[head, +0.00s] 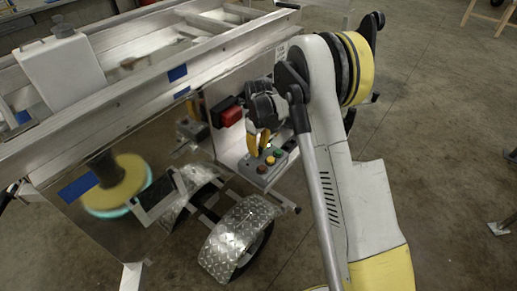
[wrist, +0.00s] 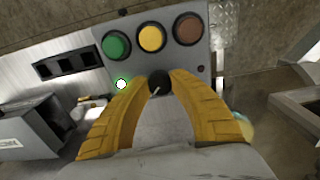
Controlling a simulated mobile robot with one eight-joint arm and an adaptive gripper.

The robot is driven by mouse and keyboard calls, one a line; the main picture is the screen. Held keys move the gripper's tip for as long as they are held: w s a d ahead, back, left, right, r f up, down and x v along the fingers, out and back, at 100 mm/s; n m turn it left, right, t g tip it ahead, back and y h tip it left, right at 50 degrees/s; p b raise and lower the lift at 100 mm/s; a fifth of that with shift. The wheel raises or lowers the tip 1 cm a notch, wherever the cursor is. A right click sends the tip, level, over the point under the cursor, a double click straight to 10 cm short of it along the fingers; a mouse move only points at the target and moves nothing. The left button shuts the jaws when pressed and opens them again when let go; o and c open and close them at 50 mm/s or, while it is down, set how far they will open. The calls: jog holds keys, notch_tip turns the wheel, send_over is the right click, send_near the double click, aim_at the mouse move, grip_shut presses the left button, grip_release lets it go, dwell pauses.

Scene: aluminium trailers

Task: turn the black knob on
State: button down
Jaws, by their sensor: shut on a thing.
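The black knob (wrist: 159,82) sits on a grey control box (wrist: 113,22), below its row of buttons, with a pale pointer line slanting across it. My gripper (wrist: 158,79) has its two yellow fingers shut on the knob, one on each side. A small round light (wrist: 121,84) to the left of the knob glows white-green. In the head view my gripper (head: 258,143) reaches down to the control box (head: 250,170) on the trailer's side. The knob is hidden there behind the fingers.
Green (wrist: 116,44), yellow (wrist: 151,38) and reddish-brown (wrist: 188,29) buttons lie just beyond the fingertips. A red block (head: 231,116) is on the trailer wall. The aluminium trailer (head: 130,95) fills the left; a wheel fender (head: 236,232) sits below. Open floor lies right.

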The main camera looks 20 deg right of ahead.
aim_at(259, 149)
jog(key=c, duration=1.1)
grip_release()
jog(key=shift+o, duration=0.2)
notch_tip(259, 149, up, 12)
